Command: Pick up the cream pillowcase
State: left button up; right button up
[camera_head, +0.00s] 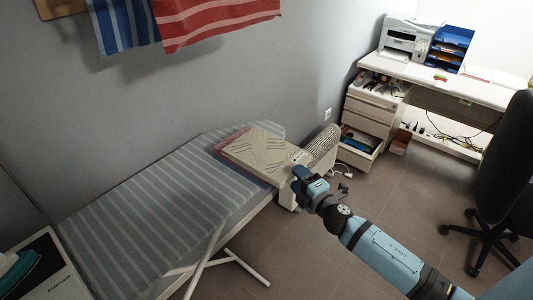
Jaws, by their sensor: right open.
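The cream pillowcase (258,146) lies folded flat at the far end of the striped ironing board (150,205), with dark diagonal marks on its top. It rests on other folded cloth, with red and blue edges showing under its left side. My right gripper (299,173) is at the right edge of the pillowcase, by its near right corner. It is open; whether it touches the cloth cannot be told. My left gripper is not in view.
A pale heater-like unit (322,145) stands right behind the board's end. An iron (20,266) sits at the lower left. A desk (440,76) with drawers (369,114) and an office chair (508,170) stand at the right. Tiled floor between is mostly clear.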

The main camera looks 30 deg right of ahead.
jog(key=w, duration=0.4)
jog(key=shift+a+f, duration=0.1)
jog(key=shift+s, duration=0.1)
grip_shut()
